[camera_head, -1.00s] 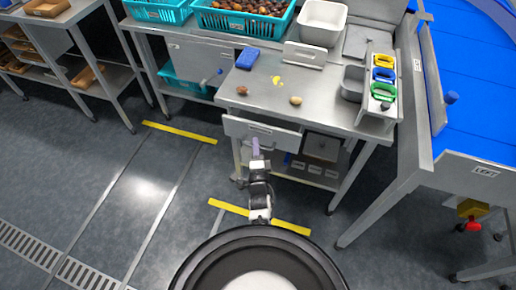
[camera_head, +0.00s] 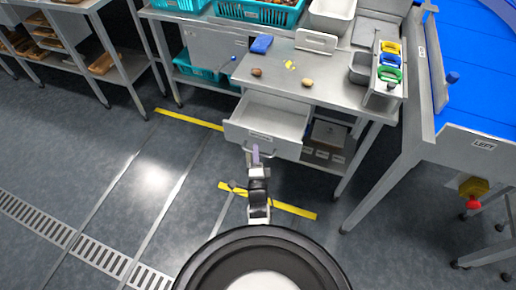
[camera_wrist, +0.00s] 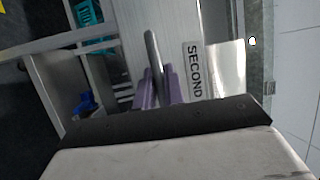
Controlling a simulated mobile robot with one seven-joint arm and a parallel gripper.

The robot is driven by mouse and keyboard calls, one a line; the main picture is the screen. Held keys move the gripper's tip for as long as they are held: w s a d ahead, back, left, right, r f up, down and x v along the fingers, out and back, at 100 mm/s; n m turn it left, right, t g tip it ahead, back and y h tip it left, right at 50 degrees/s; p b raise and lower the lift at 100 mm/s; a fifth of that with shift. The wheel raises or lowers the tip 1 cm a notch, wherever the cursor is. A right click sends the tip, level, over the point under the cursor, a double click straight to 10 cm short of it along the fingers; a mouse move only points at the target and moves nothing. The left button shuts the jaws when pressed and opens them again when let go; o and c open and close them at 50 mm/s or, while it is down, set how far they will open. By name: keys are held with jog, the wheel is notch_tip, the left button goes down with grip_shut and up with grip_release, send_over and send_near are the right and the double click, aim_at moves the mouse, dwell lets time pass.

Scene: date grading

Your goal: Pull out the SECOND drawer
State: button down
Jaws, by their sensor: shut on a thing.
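The drawer (camera_head: 264,137) under the steel table stands pulled out, and its empty inside shows in the head view. In the wrist view its front carries a label reading SECOND (camera_wrist: 194,70), beside a grey bar handle (camera_wrist: 153,50). My gripper (camera_head: 256,157) is at the drawer front, with its purple fingers (camera_wrist: 157,90) shut on the handle. Part of the handle is hidden between the fingers.
A blue conveyor (camera_head: 490,75) stands at right. The floor in front of the drawer is clear around my arm.

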jog(key=shift+s+a, duration=0.25)
jog(key=shift+s, duration=0.2)
jog(key=c, duration=1.8)
grip_release()
jog(key=shift+s+f, duration=0.1)
jog(key=shift+s, duration=0.05)
